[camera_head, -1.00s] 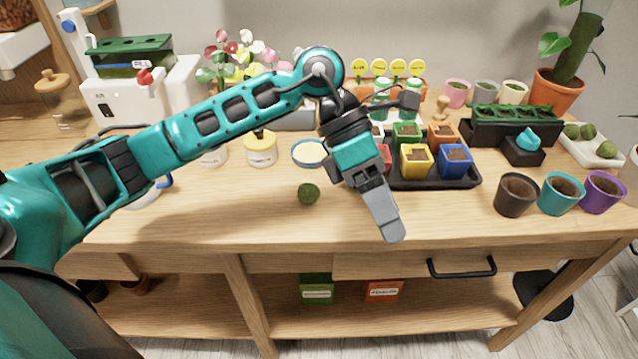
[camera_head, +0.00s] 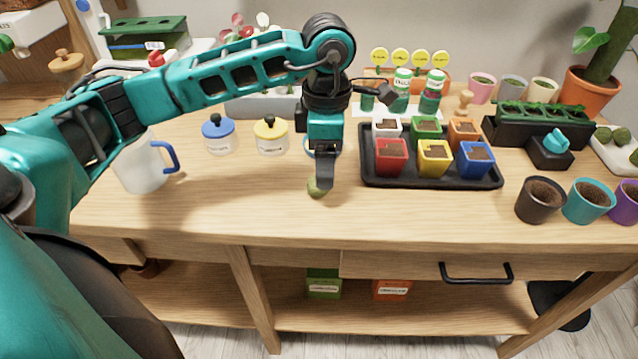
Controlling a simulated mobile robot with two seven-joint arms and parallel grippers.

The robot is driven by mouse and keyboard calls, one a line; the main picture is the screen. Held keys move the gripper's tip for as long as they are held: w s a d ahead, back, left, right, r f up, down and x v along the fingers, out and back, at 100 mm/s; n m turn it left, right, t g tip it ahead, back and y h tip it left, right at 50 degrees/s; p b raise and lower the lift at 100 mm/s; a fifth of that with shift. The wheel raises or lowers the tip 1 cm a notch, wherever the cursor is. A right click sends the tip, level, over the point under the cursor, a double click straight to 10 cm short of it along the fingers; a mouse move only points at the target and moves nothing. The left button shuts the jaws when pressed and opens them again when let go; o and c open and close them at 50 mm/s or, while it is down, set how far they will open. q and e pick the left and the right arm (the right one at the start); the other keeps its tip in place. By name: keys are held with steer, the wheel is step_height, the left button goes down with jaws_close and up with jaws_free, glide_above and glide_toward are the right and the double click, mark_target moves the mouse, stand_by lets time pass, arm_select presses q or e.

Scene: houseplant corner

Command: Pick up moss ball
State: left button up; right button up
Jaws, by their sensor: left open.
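A small green moss ball (camera_head: 315,190) lies on the wooden table near its front edge, left of the black tray of pots. My left gripper (camera_head: 325,178) points down at the ball and covers part of it; only the ball's lower left part shows. The gripper is open. Only one finger shows clearly, so I cannot tell whether the fingers are around the ball or touch it. My right gripper is not in view.
A black tray (camera_head: 375,181) with several coloured pots stands right of the gripper. Yellow-lidded (camera_head: 270,138) and blue-lidded (camera_head: 219,137) jars and a white jug (camera_head: 142,170) stand left. A brown pot (camera_head: 539,200) stands front right. The table (camera_head: 420,215) is clear in front of the tray.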

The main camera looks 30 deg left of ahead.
arm_select(q)
steer(key=f, duration=0.3)
steer(key=a+f, duration=0.1)
steer(key=f, duration=0.1)
steer(key=shift+s, duration=0.35)
steer(key=shift+c, duration=0.3)
steer(key=c, duration=1.1)
